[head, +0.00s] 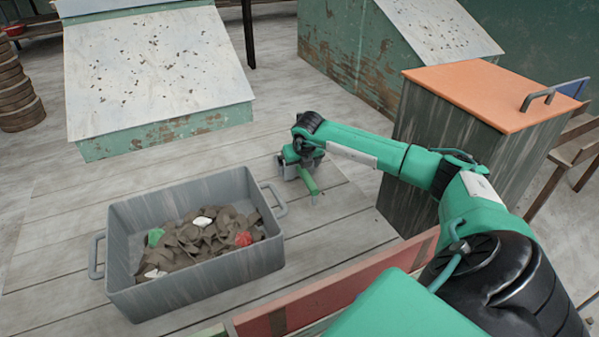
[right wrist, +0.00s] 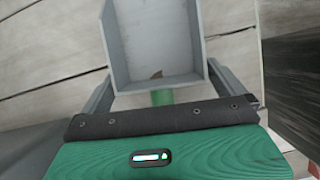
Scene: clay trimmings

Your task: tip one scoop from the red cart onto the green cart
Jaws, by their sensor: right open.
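A grey scoop (right wrist: 155,40) with a square pan shows in the right wrist view. One small brown scrap lies in its pan. Its green handle (right wrist: 162,98) lies between the fingers of my right gripper (right wrist: 160,85), which are apart and do not hold it. In the head view my right gripper (head: 303,172) is low over the planks, right of a grey tub (head: 195,285). The tub holds brown clay trimmings (head: 195,240) with red, green and white bits. A red board (head: 330,292) runs along the front; I cannot tell which cart it belongs to. My left gripper is out of view.
Green-sided boxes with speckled sloping tops (head: 155,75) stand at the back left and back right. Bare planks (head: 330,220) lie right of the tub.

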